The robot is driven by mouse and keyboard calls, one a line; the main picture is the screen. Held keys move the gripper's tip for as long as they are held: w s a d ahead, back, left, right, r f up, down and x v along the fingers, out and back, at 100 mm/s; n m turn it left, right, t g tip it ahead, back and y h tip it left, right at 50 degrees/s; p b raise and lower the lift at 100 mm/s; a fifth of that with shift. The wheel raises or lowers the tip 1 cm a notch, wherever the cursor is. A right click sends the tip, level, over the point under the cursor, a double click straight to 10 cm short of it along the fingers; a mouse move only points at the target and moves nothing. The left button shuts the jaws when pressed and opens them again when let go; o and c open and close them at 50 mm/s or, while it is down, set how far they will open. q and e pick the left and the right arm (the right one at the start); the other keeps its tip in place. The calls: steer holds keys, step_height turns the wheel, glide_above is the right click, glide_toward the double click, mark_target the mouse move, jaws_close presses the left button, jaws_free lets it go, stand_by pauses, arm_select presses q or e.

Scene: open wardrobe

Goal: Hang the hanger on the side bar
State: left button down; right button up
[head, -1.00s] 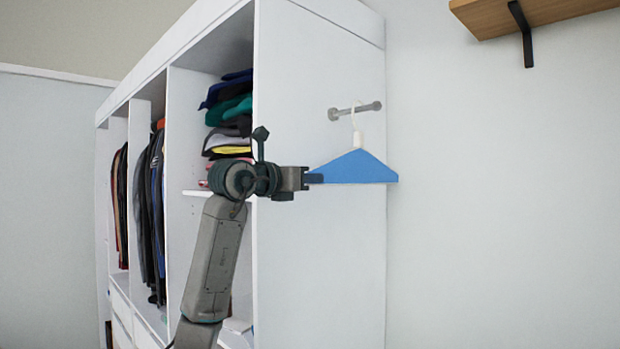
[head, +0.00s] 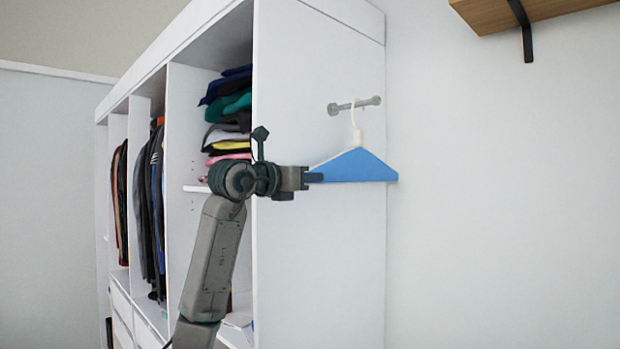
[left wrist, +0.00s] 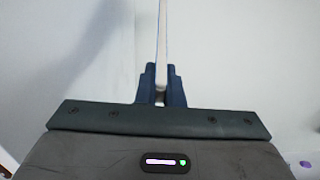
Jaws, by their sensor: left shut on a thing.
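A blue triangular hanger (head: 355,167) with a white hook is beside the wardrobe's side panel. The short grey side bar (head: 342,107) sticks out from that panel. The top of the white hook overlaps the bar in the head view; whether it rests on the bar is hard to tell. My left gripper (head: 314,177) is shut on the hanger's left corner, below and left of the bar. In the left wrist view, the blue fingertips (left wrist: 161,82) close on the hanger, seen edge-on as a thin white strip (left wrist: 162,45). My right gripper is not in view.
The white wardrobe (head: 310,260) stands open on its left front, with stacked folded clothes (head: 228,120) and hanging garments (head: 152,205) inside. A wooden wall shelf (head: 500,14) with a black bracket is at the upper right. The wall below it is clear.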

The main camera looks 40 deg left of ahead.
arm_select(q)
steer(key=shift+f, duration=0.1)
steer(key=c, duration=1.6)
jaws_free()
steer(key=shift+o, duration=0.6)
steer(key=shift+a+f, duration=0.1)
steer(key=shift+a, duration=0.05)
steer(key=shift+s+b, duration=0.35)
steer(key=shift+s, duration=0.05)
steer(key=s+b, duration=0.4)
steer(key=s, duration=0.5)
steer(key=shift+s+a+b, duration=0.35)
steer(key=shift+s+a, duration=0.05)
